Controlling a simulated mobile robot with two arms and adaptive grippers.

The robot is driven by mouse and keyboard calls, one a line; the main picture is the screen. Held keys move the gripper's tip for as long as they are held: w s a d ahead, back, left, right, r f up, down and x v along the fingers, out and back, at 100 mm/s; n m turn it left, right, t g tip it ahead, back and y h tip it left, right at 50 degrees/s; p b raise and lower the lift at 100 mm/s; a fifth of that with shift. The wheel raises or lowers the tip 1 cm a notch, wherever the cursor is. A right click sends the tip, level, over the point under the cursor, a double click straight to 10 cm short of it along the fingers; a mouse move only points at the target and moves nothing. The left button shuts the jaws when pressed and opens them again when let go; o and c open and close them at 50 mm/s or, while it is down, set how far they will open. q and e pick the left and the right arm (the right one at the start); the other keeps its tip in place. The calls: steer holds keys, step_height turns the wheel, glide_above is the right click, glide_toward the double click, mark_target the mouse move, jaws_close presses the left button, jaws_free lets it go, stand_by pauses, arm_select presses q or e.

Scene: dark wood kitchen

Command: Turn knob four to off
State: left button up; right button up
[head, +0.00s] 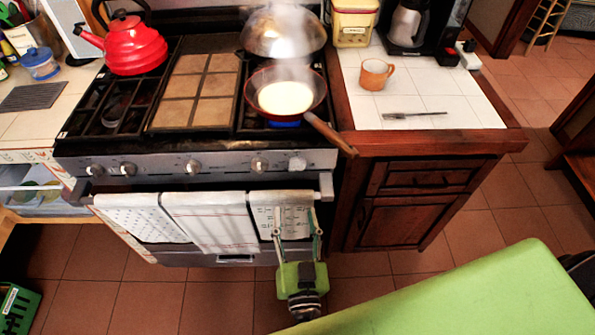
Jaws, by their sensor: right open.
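The stove's front panel carries several round knobs in a row. The rightmost knob (297,163) is pale, and the knob to its left (259,165) is metallic. Further left are a middle knob (193,167) and two more near the left end. No numbers are legible, and I cannot tell the knobs' settings. A pan (284,97) with pale yellow contents steams on the front right burner, with blue showing beneath it. My right gripper (297,223) is open and empty, fingers toward the stove, in front of the towels and below the right-hand knobs. My left gripper is out of view.
Towels (212,222) hang on the oven handle below the knobs. The pan's wooden handle (330,132) juts past the stove's front right edge. A red kettle (134,45) stands at the back left. A mug (375,74) is on the right counter. Open floor lies below.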

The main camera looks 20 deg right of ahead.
mark_target(298, 170)
steer(key=shift+m+g+h, duration=0.3)
steer(key=shift+m+h, duration=0.2)
steer(key=x, duration=0.4)
steer(key=p+x, duration=0.1)
steer(key=x, duration=0.3)
steer(key=d+r+x, duration=0.1)
steer(key=x, duration=0.4)
steer(key=c, duration=1.1)
